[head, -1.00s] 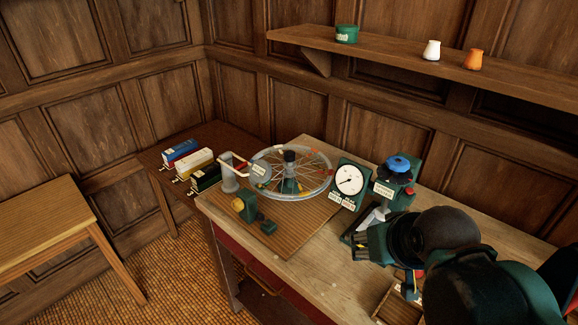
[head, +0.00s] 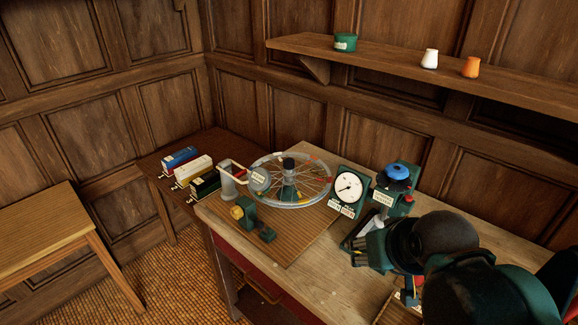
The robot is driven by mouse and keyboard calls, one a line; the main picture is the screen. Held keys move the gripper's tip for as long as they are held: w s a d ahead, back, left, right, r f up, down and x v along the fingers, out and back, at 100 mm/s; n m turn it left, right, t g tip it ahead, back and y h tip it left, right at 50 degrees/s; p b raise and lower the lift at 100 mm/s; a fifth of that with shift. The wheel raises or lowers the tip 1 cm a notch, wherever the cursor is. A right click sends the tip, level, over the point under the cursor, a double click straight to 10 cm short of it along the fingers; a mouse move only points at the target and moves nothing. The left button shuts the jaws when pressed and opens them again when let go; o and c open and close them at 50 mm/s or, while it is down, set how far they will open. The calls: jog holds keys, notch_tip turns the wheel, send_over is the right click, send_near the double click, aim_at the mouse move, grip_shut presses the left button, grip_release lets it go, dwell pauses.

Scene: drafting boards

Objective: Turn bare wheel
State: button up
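A bare spoked wheel (head: 303,203) lies nearly flat on a stand on the workbench, with a dark hub cap (head: 288,164) at its centre and small coloured marks on its rim. A grey post with a curved pale arm and a round tag (head: 259,179) stands at its left edge. My gripper (head: 360,251) is at the lower right, in front of the dial and apart from the wheel. It is small and dark there, partly hidden by my own arm, and its finger gap is not clear. I see nothing held in it.
A white-faced dial (head: 348,187) and a blue-topped device (head: 396,175) stand right of the wheel. A green unit with a yellow knob (head: 239,212) stands in front of it. Coloured boxes (head: 193,168) are at left. A shelf (head: 400,65) hangs behind.

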jog(key=w+a+r+g+p, duration=0.25)
jog(key=w+r+p, duration=0.3)
jog(key=w, duration=0.45)
jog(key=w+a+r+g+p, duration=0.1)
jog(key=w+a+r+p, duration=0.25)
jog(key=w+r, duration=0.45)
jog(key=g+p, duration=0.3)
jog(key=p, duration=0.7)
send_near(289, 160)
jog(key=shift+s+d+f, duration=0.15)
jog(key=shift+d+f, duration=0.15)
jog(key=shift+d, duration=0.1)
jog(key=shift+w+a+f+g+p, duration=0.25)
jog(key=shift+w+a+f+p, duration=0.15)
jog(key=shift+w+f, duration=0.1)
jog(key=shift+f, duration=0.15)
jog(key=shift+f, duration=3.75)
